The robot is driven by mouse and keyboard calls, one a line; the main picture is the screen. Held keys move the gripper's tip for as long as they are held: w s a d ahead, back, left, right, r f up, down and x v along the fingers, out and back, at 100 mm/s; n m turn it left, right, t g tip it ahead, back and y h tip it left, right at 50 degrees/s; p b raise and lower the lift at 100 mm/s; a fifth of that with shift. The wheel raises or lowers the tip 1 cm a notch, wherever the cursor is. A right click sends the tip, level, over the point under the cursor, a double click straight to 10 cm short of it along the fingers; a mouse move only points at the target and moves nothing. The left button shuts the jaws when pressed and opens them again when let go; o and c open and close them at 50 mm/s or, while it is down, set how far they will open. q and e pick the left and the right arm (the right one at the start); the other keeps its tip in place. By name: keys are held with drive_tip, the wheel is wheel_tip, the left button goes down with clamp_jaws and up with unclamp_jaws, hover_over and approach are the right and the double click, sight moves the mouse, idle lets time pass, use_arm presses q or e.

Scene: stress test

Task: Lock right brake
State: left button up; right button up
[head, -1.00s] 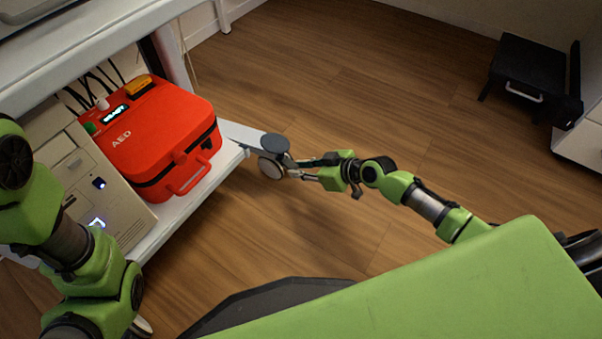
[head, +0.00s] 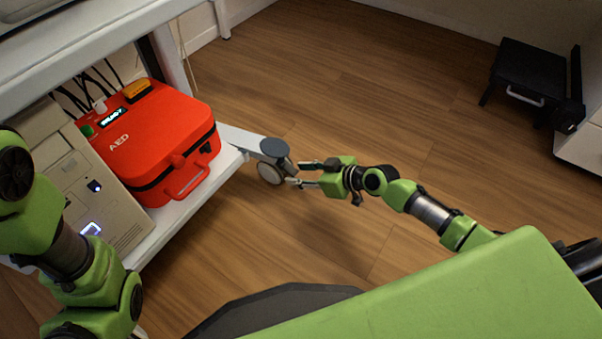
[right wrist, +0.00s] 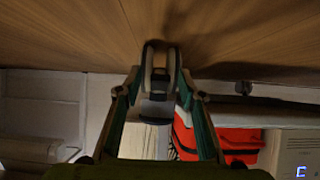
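A caster with a grey round cap (head: 274,148) and a pale-rimmed wheel (head: 270,172) sits at the end of the cart's grey leg in the head view. My right gripper (head: 297,174) is open just right of it, its two fingers apart and pointing at the caster. In the right wrist view the caster wheel (right wrist: 160,62) lies ahead between the spread fingertips (right wrist: 158,88), with a dark tab (right wrist: 157,96) on the near side, possibly the brake pedal. I cannot tell whether the fingers touch it. My left arm shows at the left edge; its gripper is out of view.
The cart's lower shelf (head: 190,215) holds a red AED case (head: 150,140) and a beige computer case (head: 110,205). A black stool-like object (head: 530,70) stands at the back right. The wooden floor around the caster is clear.

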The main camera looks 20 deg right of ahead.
drive_tip(key=shift+s, duration=0.1)
drive_tip(key=v, duration=1.1)
drive_tip(key=shift+s+d+r, duration=0.2)
drive_tip(key=shift+s+r, duration=0.05)
